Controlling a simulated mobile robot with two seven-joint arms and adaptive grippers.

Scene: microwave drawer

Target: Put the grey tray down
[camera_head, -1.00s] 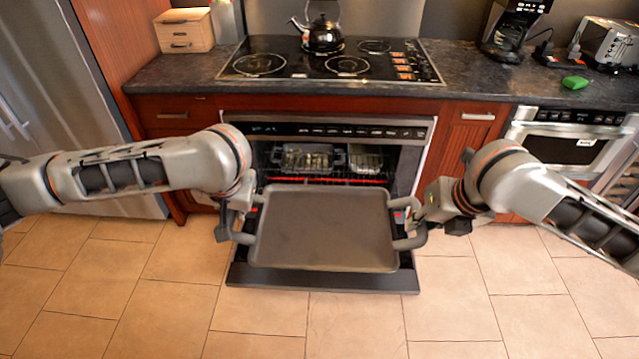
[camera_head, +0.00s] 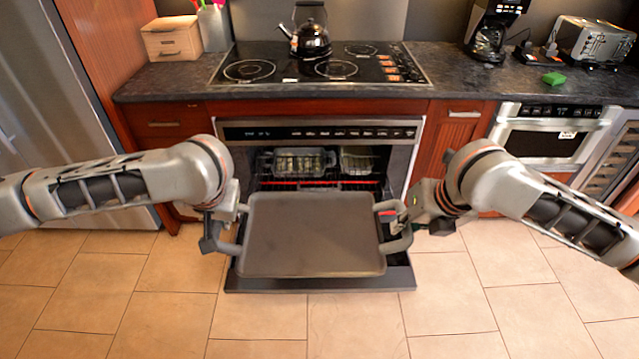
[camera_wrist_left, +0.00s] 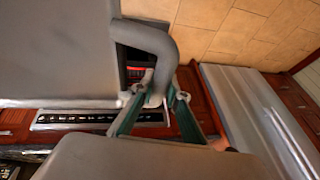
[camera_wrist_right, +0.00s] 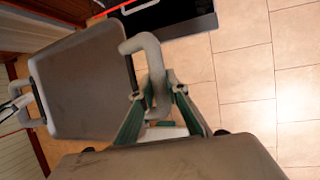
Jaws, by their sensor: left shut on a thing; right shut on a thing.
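The grey tray (camera_head: 312,235) is held in the air between my two arms, in front of the open oven and above its lowered door. It looks roughly level. My left gripper (camera_head: 224,222) is shut on the tray's left handle; the left wrist view shows the handle (camera_wrist_left: 160,45) between the fingers (camera_wrist_left: 155,110). My right gripper (camera_head: 399,222) is shut on the right handle; the right wrist view shows that handle (camera_wrist_right: 150,65) between the fingers (camera_wrist_right: 160,110). The tray hides part of the oven's lower inside.
The oven door (camera_head: 320,284) is folded down below the tray. Dishes with food (camera_head: 300,161) stand on a rack inside. Above, the dark counter (camera_head: 170,82) bears a cooktop with a kettle (camera_head: 310,38), a green object (camera_head: 553,78), a toaster (camera_head: 592,40) and a coffee maker (camera_head: 489,35).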

